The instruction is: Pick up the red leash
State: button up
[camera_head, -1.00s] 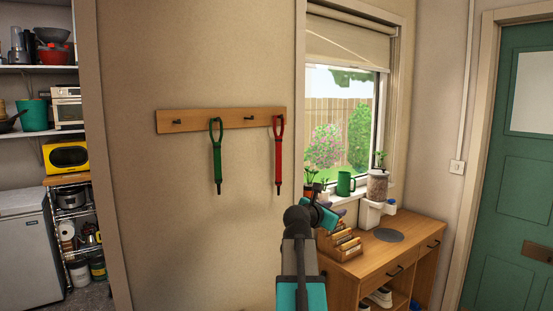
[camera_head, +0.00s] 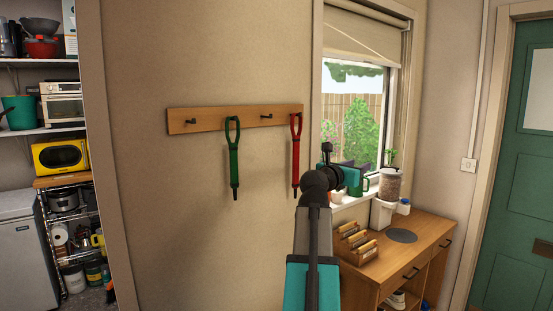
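The red leash (camera_head: 295,158) hangs by its loop from a peg near the right end of a wooden wall rack (camera_head: 215,119). Its strap hangs straight down against the wall. My gripper (camera_head: 358,178) is at the end of my raised arm, right of the red leash and slightly lower in the picture, in front of the window. It is apart from the leash in the picture. Its fingers are too small and dark against the background to tell whether they are open or shut.
A green leash (camera_head: 234,165) hangs left of the red one. A wooden cabinet (camera_head: 430,250) with a wooden organizer (camera_head: 355,245) stands below the window. The wall below the rack is bare.

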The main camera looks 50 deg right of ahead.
aim_at(296, 138)
jog(key=z, duration=0.05)
jog(key=i, duration=0.95)
